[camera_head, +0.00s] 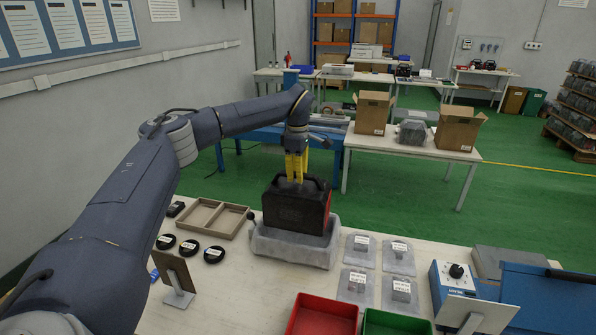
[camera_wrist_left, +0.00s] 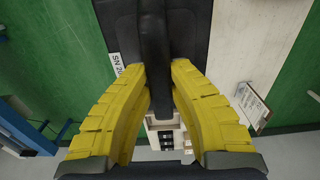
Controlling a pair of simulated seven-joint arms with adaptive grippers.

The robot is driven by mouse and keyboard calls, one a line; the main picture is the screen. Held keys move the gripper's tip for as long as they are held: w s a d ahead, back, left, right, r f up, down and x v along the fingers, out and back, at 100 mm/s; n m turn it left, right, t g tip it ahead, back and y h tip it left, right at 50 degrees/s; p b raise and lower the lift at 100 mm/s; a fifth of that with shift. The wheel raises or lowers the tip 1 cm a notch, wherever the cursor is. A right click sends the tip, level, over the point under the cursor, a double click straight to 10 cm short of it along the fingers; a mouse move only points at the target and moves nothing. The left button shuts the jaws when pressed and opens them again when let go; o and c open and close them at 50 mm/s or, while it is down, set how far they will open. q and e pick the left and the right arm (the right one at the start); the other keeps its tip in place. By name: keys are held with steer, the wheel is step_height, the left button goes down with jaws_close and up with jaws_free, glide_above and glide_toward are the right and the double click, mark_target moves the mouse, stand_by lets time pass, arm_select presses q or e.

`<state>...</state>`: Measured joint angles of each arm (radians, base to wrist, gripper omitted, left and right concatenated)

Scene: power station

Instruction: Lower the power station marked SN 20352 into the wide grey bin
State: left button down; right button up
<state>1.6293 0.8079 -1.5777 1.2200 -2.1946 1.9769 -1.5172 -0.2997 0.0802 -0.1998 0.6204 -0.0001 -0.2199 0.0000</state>
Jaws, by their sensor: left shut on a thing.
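The power station (camera_head: 295,208) is a black case with a red side and a top handle. It is upright at the grey bin (camera_head: 292,250) on the table, its lower edge close to or behind the bin's front wall; I cannot tell whether it touches the bottom. My left gripper (camera_head: 296,180) comes from above with yellow fingers shut on the handle. In the left wrist view the fingers (camera_wrist_left: 158,85) are on both sides of the black handle (camera_wrist_left: 155,50). A white label (camera_wrist_left: 116,65) there starts with "SN 20"; the rest is hidden. My right gripper is not in view.
A wooden divided tray (camera_head: 212,217) and several black round pieces (camera_head: 189,247) lie left of the bin. Grey blocks with labels (camera_head: 398,257) are to the right. Red (camera_head: 322,318) and green (camera_head: 397,323) bins stand in front. A blue unit with a dial (camera_head: 455,277) is at right.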

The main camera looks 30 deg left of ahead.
arm_select(q)
steer(key=shift+f, duration=4.95)
steer(key=shift+w, duration=0.1)
steer(key=c, duration=1.3)
jaws_free()
steer(key=shift+s+f, duration=0.2)
steer(key=shift+f, duration=0.15)
steer(key=shift+r, duration=11.2)
